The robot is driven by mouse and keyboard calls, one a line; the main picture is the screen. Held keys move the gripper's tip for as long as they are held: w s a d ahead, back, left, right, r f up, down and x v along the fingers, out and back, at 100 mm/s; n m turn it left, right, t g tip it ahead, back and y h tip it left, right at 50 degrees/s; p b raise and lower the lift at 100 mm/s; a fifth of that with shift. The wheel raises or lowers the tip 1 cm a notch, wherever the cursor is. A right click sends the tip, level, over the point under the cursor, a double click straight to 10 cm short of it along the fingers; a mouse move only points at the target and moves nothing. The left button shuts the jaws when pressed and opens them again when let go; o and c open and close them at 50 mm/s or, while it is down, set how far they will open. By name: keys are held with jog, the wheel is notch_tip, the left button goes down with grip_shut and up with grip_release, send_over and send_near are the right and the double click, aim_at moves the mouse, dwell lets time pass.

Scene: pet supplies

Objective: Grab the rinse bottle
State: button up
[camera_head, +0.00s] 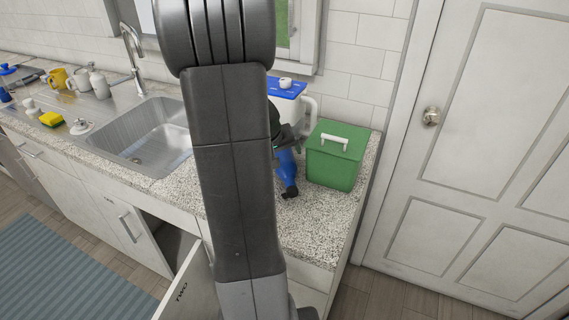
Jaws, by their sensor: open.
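A blue item with a black end (286,168), bottle-like, is on the granite counter just left of the green box; my arm hides its left side. Behind it is a white jug with a blue label (288,92), a white cap and a side handle, partly hidden. I cannot tell for certain which is the rinse bottle. My gripper (287,142), dark and partly hidden by my own arm, is open at the top of the blue item, in front of the jug. I cannot tell whether it touches either.
A green box with a white handle (335,155) stands close on the right. Left are the sink (150,135), a tall faucet (131,50), mugs, a yellow sponge (51,119) and another blue bottle (8,72). A cabinet door (190,290) hangs open below. The front right counter is clear.

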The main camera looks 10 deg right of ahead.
aim_at(282, 157)
jog(key=shift+x, duration=2.3)
jog(key=shift+w+r, duration=0.1)
jog(key=c, duration=1.5)
